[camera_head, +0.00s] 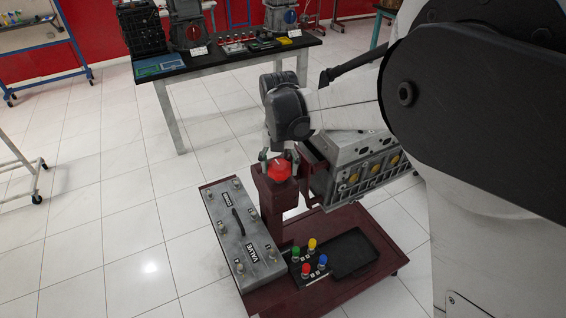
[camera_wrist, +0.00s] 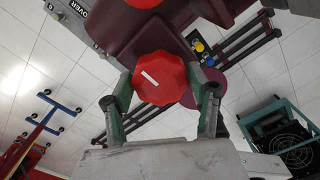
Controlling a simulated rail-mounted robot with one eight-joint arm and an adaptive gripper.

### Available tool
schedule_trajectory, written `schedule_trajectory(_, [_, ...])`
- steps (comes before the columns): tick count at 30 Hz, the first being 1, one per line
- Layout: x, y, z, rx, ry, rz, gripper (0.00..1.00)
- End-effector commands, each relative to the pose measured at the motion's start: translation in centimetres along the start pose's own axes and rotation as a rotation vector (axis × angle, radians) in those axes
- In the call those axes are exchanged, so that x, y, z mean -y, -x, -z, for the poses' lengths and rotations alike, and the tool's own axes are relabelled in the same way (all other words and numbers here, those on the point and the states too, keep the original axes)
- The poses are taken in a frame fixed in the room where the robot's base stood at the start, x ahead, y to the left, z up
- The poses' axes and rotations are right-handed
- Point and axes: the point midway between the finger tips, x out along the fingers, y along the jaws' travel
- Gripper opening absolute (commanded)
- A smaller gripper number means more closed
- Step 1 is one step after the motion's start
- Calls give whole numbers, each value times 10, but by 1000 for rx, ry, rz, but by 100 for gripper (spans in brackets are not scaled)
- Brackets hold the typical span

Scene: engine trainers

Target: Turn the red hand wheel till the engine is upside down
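The red hand wheel (camera_head: 279,170) sits on top of the maroon post of the engine stand. In the wrist view the wheel (camera_wrist: 158,80) has a white mark on its face. My gripper (camera_head: 279,158) is over the wheel, pointing down. Its fingers (camera_wrist: 160,92) are spread, one on either side of the wheel. I cannot tell whether they touch it. The grey engine (camera_head: 350,165) hangs at the stand, right of the post, and looks tilted. My arm hides part of it.
The maroon stand base (camera_head: 340,300) carries a grey VALVE/COVER box (camera_head: 238,240), several coloured knobs (camera_head: 312,258) and a black tray (camera_head: 353,254). A table (camera_head: 225,66) with engines and parts stands behind.

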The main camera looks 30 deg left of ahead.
Motion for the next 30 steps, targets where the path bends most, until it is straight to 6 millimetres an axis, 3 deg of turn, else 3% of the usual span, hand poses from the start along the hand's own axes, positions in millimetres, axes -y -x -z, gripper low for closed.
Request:
schedule_trajectory(1, [0, 0, 0, 0, 0, 0, 46])
schedule_trajectory(6, [0, 0, 0, 0, 0, 0, 24])
schedule_trajectory(17, [0, -2, 0, 0, -62, 0, 24])
schedule_trajectory(30, [0, -3, 0, 0, -412, 1, 24])
